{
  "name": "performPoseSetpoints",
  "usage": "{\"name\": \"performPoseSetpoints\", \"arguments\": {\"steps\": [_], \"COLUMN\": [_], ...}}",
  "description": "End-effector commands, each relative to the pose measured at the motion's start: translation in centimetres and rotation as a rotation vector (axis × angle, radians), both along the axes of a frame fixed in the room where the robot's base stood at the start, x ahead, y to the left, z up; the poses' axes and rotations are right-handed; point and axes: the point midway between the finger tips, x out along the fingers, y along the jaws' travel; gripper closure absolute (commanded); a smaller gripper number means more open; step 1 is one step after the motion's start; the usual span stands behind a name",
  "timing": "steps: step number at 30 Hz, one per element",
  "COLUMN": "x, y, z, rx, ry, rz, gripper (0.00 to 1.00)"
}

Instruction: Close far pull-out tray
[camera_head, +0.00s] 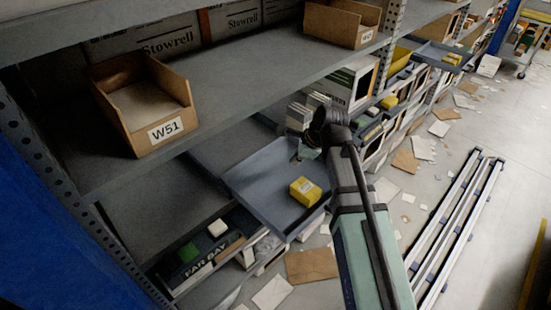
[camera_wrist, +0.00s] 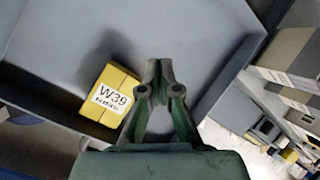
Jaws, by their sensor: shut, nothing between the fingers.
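A grey pull-out tray (camera_head: 250,181) sticks out from the rack in the middle of the head view, with a yellow box (camera_head: 305,191) on it. A second grey pull-out tray (camera_head: 432,54) with a small yellow item is out farther along the rack. My gripper (camera_wrist: 158,66) is shut and empty. In the wrist view it is over a grey tray (camera_wrist: 90,35), beside a yellow box labelled W39 (camera_wrist: 112,95). In the head view my wrist hides part of the nearer tray's right side; whether my fingers touch the tray cannot be told.
A cardboard bin labelled W51 (camera_head: 146,108) stands on the shelf above. Boxes fill the shelves beside and below the tray. Papers and cardboard litter the floor, and long rails (camera_head: 455,230) lie along the right. The aisle is otherwise mostly clear.

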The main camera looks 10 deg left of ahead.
Motion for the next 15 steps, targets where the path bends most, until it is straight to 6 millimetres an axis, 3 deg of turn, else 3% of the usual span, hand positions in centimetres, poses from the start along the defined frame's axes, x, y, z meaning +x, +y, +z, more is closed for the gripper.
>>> {"name": "performPoseSetpoints", "arguments": {"steps": [1,6,15], "x": [0.5,2.6,4.2], "y": [0.3,1.1,1.7], "z": [-1.0,-1.3,-1.3], "rx": [0.075,0.314,0.47], "ry": [0.013,0.075,0.132], "rz": [-0.105,-0.414,-0.6], "gripper": [1.0,1.0,1.0]}}
